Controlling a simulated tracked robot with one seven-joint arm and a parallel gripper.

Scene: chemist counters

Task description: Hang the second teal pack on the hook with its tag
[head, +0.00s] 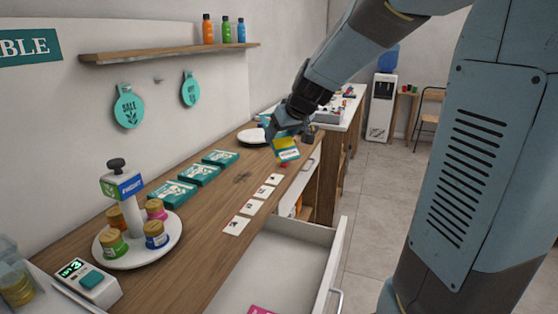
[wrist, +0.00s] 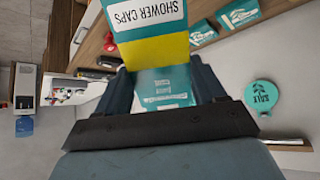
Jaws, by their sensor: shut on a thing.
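My gripper (head: 286,134) is raised over the far right part of the counter, shut on a teal and yellow pack (head: 287,149). In the wrist view the pack (wrist: 150,50) has a yellow band and a white "SHOWER CAPS" label, with a teal printed face between the fingers (wrist: 165,88). Three teal packs (head: 199,175) lie flat in a row on the counter.
A white round stand (head: 165,241) with several jars and a sign post is at the front left. Several white cards (head: 237,226) lie along the counter's right edge. A white drawer (head: 330,258) stands open below. A shelf (head: 165,54) with three bottles is above the tags.

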